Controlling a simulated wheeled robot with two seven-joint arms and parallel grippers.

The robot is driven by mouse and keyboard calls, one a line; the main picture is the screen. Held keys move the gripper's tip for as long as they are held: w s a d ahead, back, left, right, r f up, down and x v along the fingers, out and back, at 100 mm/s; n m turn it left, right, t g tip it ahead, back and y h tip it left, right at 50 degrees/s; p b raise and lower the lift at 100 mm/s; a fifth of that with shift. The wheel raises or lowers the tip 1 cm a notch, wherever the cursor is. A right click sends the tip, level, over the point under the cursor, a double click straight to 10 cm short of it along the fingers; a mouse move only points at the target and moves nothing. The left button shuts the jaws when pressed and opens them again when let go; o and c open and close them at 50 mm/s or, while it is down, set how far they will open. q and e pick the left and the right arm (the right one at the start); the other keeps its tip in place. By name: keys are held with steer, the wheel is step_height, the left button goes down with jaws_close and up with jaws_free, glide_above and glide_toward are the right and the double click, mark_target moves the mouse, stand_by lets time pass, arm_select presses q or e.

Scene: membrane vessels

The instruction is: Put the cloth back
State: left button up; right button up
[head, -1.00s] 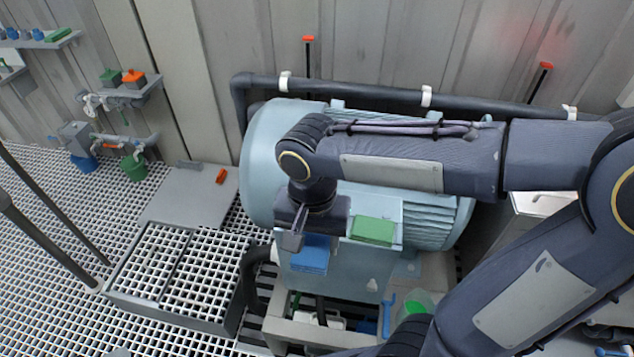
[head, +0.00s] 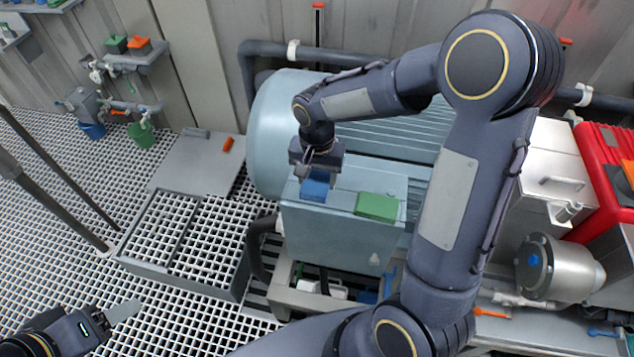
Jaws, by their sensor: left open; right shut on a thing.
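A blue folded cloth (head: 315,190) is at the top left of the pale blue-grey box (head: 340,235) in front of the big motor. A green folded cloth (head: 377,207) lies flat on the box top, to its right. My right gripper (head: 316,176) reaches down from above and is shut on the blue cloth; its fingertips are partly hidden behind it. I cannot tell whether the cloth touches the box top. My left gripper (head: 112,314) is at the lower left above the grating, open and empty, seen only in part.
The large cylindrical motor (head: 275,125) stands behind the box. A wall shelf (head: 135,62) holds small green and orange items. Blue and green buckets stand under taps at left. A metal flanged vessel (head: 545,265) and a red case (head: 600,175) are at right. Grating floor is open at left.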

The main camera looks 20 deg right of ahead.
mark_target(317, 185)
steer(key=shift+w+f, duration=0.15)
steer(key=shift+f, duration=1.65)
steer(key=shift+f, duration=0.25)
steer(key=o, duration=1.2)
steer(key=shift+r, duration=0.1)
steer(key=shift+r, duration=0.1)
